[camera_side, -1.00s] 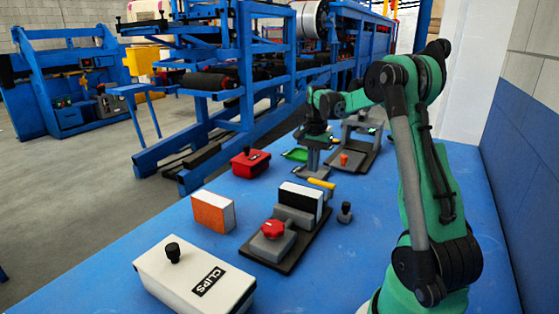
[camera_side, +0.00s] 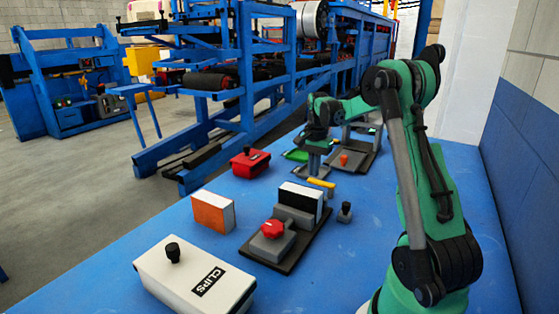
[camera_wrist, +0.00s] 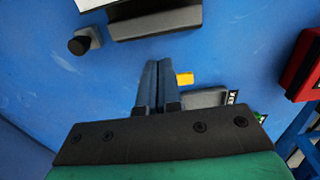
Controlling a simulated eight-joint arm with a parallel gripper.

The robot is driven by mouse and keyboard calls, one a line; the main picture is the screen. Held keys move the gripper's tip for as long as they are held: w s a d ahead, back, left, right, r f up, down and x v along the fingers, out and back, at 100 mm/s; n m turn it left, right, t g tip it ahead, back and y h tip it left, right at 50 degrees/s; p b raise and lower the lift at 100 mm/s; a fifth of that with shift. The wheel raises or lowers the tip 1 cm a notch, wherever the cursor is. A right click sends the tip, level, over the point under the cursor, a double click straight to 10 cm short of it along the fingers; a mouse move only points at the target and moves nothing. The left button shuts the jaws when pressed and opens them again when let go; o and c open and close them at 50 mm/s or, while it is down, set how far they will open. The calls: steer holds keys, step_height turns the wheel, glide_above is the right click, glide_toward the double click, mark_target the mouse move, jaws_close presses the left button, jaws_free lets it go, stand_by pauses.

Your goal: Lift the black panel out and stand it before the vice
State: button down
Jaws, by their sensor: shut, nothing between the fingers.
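The black panel (camera_side: 319,208), with a white core and a black face, stands upright in the grey vice (camera_side: 292,215), whose dark base carries a red knob (camera_side: 273,229). In the wrist view, a white part of the panel (camera_wrist: 92,3) shows at the top edge, beside a grey part of the vice (camera_wrist: 155,22). My gripper (camera_side: 314,174) is behind the vice in the side view, apart from the panel. Its two fingers (camera_wrist: 158,64) are together and empty in the wrist view.
A yellow piece (camera_side: 322,184) lies beside my fingers. A small black-knobbed block (camera_side: 345,212) stands right of the vice. An orange-faced panel (camera_side: 212,212), a white CLIPS box (camera_side: 195,278) and a red box (camera_side: 250,162) stand leftward. A grey stand (camera_side: 355,160) is behind.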

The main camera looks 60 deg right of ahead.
mark_target(300, 203)
steer(key=f, duration=0.3)
steer(key=shift+a, duration=0.4)
steer(key=shift+a+r, duration=0.1)
steer(key=shift+a, duration=1.55)
